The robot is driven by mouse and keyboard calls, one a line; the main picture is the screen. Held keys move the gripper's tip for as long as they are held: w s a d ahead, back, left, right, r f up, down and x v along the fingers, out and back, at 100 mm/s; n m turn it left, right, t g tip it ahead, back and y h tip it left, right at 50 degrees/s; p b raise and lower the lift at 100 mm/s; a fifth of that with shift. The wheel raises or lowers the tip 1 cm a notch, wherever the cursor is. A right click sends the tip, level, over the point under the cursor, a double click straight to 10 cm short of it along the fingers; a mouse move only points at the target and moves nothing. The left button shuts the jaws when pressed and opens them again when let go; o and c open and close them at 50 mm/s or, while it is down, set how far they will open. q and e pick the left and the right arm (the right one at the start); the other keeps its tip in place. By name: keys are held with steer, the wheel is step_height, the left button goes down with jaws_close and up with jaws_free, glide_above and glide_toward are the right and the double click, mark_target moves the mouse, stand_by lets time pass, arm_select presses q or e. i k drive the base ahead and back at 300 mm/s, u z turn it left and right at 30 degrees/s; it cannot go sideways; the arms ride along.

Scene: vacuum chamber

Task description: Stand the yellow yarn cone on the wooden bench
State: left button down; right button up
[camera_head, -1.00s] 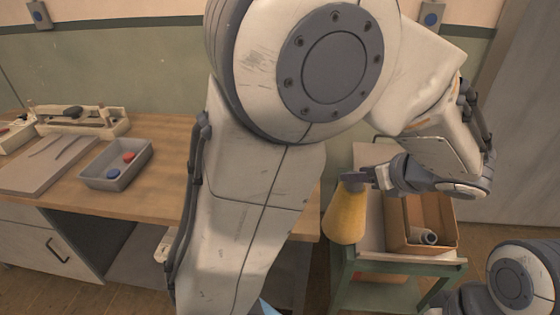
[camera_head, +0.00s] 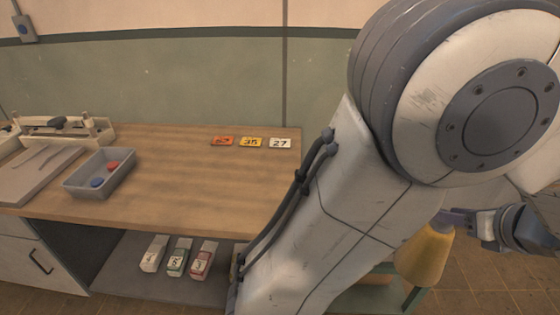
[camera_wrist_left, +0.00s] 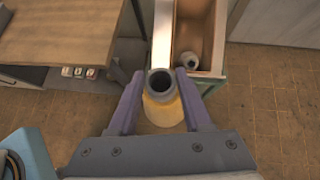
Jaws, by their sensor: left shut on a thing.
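The yellow yarn cone (camera_head: 424,256) hangs upright at the lower right of the head view, partly behind my left arm. My left gripper (camera_head: 458,218) is shut on the cone's narrow top. In the left wrist view the cone (camera_wrist_left: 163,110) shows between the two fingers of the gripper (camera_wrist_left: 160,85), with its dark hollow tip toward the camera. The wooden bench (camera_head: 170,180) is to the left, and the cone is off its right end, over the floor side. My right gripper is not in view.
On the bench are a grey bin (camera_head: 100,175) with a red and a blue piece, a board (camera_head: 35,175), and three numbered tags (camera_head: 251,142) at the back. Its middle is clear. Three labelled cartons (camera_head: 178,257) stand on the shelf below. A green cart (camera_head: 385,295) stands right.

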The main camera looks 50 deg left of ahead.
mark_target(253, 188)
steer(key=u, duration=0.05)
steer(key=i, duration=1)
steer(key=u, duration=1.6)
